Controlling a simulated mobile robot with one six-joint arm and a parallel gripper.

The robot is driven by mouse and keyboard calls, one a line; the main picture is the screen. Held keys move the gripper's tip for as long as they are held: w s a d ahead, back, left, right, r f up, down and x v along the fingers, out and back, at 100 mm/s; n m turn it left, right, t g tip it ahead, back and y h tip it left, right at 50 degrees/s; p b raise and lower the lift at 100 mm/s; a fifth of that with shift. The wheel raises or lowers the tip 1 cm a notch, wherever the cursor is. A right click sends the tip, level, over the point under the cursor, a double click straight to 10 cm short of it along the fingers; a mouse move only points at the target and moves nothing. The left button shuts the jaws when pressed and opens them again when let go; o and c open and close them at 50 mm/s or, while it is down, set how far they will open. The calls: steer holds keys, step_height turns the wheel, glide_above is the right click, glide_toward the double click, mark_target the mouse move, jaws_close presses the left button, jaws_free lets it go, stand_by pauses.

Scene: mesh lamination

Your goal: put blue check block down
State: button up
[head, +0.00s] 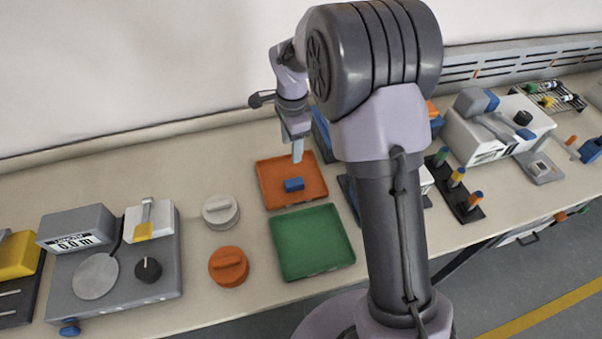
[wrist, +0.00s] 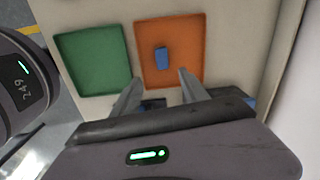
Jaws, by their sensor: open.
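The blue check block (head: 294,184) lies in the orange tray (head: 279,202), near its middle. In the wrist view the blue block (wrist: 161,58) rests on the floor of the orange tray (wrist: 191,27), apart from the tray walls. My gripper (head: 297,157) is above the tray, over its far part. In the wrist view my gripper (wrist: 155,85) has its two fingers spread with nothing between them, and the block shows beyond the fingertips, apart from them.
A green tray (head: 312,242) lies nearer the table's front edge. A white knob (head: 220,211) and an orange knob (head: 229,266) stand to the left. A grey device with a display (head: 76,241) is further left. A tool rack (head: 456,187) stands right of my arm.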

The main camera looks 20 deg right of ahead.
steer(key=s+a+r+n+t, duration=0.15)
steer(key=s+r+n, duration=0.25)
steer(key=s+r, duration=0.7)
steer(key=s+a+r+n+t+y, duration=0.1)
steer(key=s+r+n+t, duration=0.1)
steer(key=s, duration=0.7)
steer(key=s+a+r+n+t, duration=0.1)
steer(key=s+r+n, duration=0.3)
steer(key=s, duration=0.5)
steer(key=shift+r+n+t+y, duration=0.2)
steer(key=shift+n+t+y, duration=0.2)
steer(key=shift+n, duration=0.7)
step_height(320, 180, down, 5)
steer(key=b, duration=0.4)
steer(key=shift+s+r+b, duration=0.1)
steer(key=shift+b, duration=0.3)
